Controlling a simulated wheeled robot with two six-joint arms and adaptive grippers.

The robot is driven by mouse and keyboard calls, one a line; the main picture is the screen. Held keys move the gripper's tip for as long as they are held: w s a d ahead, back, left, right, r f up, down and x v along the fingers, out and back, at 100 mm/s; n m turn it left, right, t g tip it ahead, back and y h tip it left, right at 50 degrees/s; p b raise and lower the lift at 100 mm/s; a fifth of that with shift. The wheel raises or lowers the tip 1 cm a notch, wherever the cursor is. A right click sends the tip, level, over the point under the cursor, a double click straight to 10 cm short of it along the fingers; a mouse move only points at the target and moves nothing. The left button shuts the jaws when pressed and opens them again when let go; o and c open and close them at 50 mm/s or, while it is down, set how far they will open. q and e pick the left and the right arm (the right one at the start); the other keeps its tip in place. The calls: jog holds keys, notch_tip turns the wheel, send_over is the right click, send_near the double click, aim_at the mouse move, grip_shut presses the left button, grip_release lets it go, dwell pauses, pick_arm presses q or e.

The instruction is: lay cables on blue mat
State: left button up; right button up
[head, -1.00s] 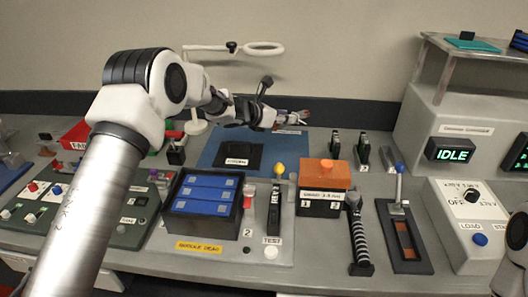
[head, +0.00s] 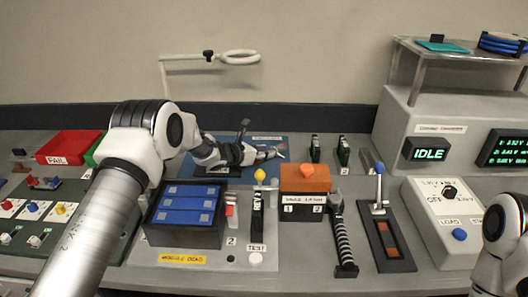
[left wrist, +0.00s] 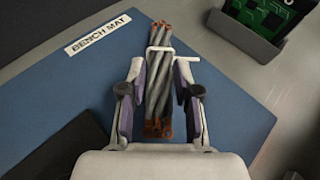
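The blue mat (head: 225,140) lies at the back middle of the bench, with a white "BENCH MAT" label (left wrist: 94,35) along its edge. It fills much of the left wrist view (left wrist: 50,98). My left gripper (left wrist: 161,72) is over the mat, its two fingers on either side of a bundle of grey cables (left wrist: 159,85) with copper ends, and appears shut on it. The bundle shows small at the fingertips in the head view. I cannot tell whether it touches the mat. My right arm shows at the right edge of the head view; its gripper is out of view.
A black pad (left wrist: 65,148) lies on the mat. A box with blue modules (head: 187,208), a yellow-topped lever (head: 259,176) and an orange-topped box (head: 304,178) stand in front. A tray with a green board (left wrist: 270,22) is beside the mat. A ring lamp (head: 240,57) rises behind.

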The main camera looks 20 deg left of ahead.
pick_arm(q)
jog(key=o, duration=0.3)
jog(key=b+v, duration=0.2)
jog(key=v, duration=1)
jog(key=shift+r, duration=0.1)
